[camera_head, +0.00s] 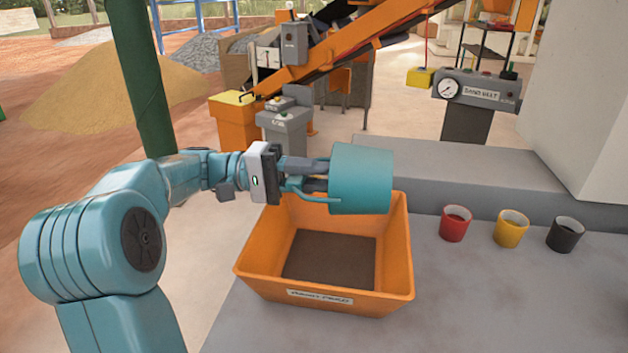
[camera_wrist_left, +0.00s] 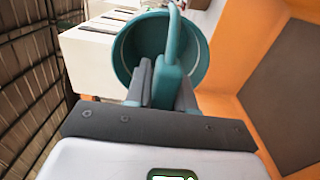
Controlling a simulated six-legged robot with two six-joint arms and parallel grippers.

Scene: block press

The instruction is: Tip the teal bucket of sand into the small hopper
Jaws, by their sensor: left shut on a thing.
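The teal bucket (camera_head: 362,178) lies on its side in the air over the back of the orange hopper (camera_head: 396,262). My left gripper (camera_head: 320,180) is shut on the bucket's handle, to the left of the bucket. In the left wrist view, the bucket (camera_wrist_left: 196,50) shows its round mouth and a dark teal inside, with no sand that I can make out. The hopper (camera_wrist_left: 238,60) is to its right there. The hopper's floor is a flat brown area; I cannot tell whether it is sand. My right gripper is not in view.
A red cup (camera_head: 455,226), a yellow cup (camera_head: 510,232) and a black cup (camera_head: 564,237) stand on the grey bench (camera_head: 480,310) right of the hopper. A raised grey ledge (camera_head: 470,165) runs behind. A green post (camera_head: 142,80) stands behind my left arm.

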